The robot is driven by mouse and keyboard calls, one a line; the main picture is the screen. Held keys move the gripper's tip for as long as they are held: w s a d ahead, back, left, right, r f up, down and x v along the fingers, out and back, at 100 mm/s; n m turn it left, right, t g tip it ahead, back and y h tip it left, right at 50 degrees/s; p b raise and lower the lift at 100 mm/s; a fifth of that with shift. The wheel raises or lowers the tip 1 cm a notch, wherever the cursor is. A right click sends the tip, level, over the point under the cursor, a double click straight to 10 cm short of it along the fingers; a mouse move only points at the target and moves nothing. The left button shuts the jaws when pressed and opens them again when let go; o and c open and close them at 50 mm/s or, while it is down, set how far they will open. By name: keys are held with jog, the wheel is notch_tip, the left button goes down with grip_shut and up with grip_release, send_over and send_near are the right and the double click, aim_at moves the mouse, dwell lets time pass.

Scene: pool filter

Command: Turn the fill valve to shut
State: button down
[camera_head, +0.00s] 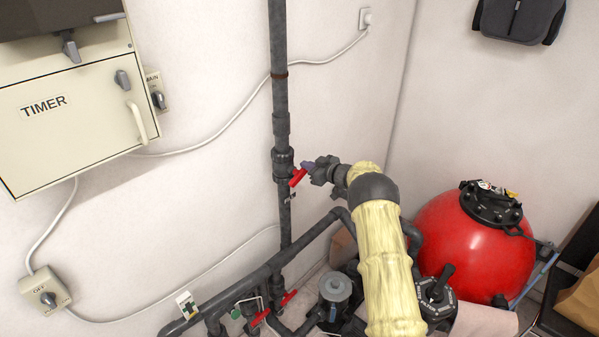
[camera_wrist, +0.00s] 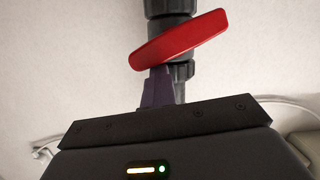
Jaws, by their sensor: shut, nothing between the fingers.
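A red lever handle (camera_head: 298,177) sits on a valve on the dark vertical pipe (camera_head: 280,95) by the back wall. In the wrist view the handle (camera_wrist: 178,38) lies crosswise over the pipe, its right end tilted up. My gripper (camera_head: 309,166) is shut and empty, right beside the handle. In the wrist view its purple fingertips (camera_wrist: 157,82) are just below the handle's left half. I cannot tell whether they touch it. No readable label shows which valve is the fill valve.
More red handles (camera_head: 289,297) sit on the low pipes. A red filter tank (camera_head: 470,235) stands at right, with a black multiport valve (camera_head: 436,296) beside it. A timer box (camera_head: 70,110) hangs at upper left. The wall around the vertical pipe is mostly clear, with thin cables.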

jog(key=shift+w+d+f+b, duration=0.2)
jog(key=shift+d+f+b, duration=0.25)
jog(key=shift+d, duration=0.25)
jog(key=shift+r, duration=0.1)
jog(key=s+d+r+b, duration=0.2)
jog(key=s+d+r, duration=0.4)
jog(key=shift+s+d+r, duration=0.15)
jog(key=shift+s+d, duration=0.15)
jog(key=shift+s, duration=0.1)
dwell(0.7)
jog(key=c, duration=2.1)
grip_release()
